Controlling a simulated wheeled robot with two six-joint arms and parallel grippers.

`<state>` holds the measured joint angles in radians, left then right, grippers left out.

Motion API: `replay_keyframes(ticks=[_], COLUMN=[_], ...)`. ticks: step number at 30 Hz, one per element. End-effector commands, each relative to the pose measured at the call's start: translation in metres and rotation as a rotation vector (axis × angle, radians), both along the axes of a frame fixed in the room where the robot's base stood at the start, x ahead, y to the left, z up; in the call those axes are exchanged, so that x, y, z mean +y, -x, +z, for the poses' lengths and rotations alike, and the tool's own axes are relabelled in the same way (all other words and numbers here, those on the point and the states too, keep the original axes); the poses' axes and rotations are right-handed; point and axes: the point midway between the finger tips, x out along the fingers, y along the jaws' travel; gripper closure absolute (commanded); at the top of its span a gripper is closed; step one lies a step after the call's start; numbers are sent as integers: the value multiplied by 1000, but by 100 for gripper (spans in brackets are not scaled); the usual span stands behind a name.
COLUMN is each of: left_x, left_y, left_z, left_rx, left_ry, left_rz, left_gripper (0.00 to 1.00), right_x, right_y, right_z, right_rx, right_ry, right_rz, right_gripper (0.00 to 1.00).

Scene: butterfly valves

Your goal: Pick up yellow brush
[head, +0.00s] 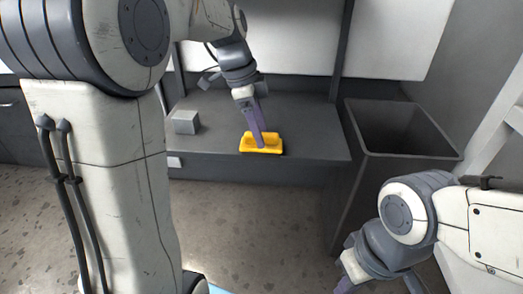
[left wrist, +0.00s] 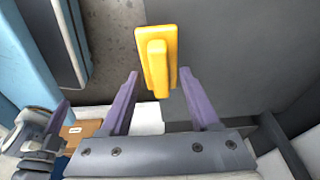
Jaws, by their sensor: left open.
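The yellow brush (head: 274,151) lies on the dark grey bench near its front edge. In the left wrist view the brush (left wrist: 158,62) shows as a yellow block with a raised grip along its middle. My left gripper (head: 260,142) reaches down to it from above. In the left wrist view the purple fingers (left wrist: 159,74) are open, one on each side of the brush's lower end, with gaps visible. My right gripper (head: 346,280) is low in the head view, away from the brush, and its jaws do not show clearly.
A small grey cube (head: 185,122) stands on the bench (head: 315,138) left of the brush. A tall dark open bin (head: 365,165) stands right of the bench. Speckled floor (head: 250,215) lies in front. A white panel rises behind the bench.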

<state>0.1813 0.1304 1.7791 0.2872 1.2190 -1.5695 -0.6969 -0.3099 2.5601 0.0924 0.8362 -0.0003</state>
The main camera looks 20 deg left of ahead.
Motion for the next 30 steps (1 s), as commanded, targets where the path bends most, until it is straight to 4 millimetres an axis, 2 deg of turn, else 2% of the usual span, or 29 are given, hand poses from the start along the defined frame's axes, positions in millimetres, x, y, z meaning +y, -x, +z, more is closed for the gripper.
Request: replay_keyframes(ticks=[7,12,23,30], left_x=[0,0,0,0], left_y=[0,0,0,0], left_z=[0,0,1,17], left_rx=[-1,-1,-1,-1], left_ry=[0,0,0,0], left_rz=[0,0,-1,-1], left_gripper=[37,100,100,100], right_x=[0,0,0,0], right_y=[0,0,0,0], right_z=[0,0,1,17], right_rx=[0,0,0,0], right_ry=[0,0,0,0], right_rz=[0,0,0,0], right_gripper=[100,100,100,100])
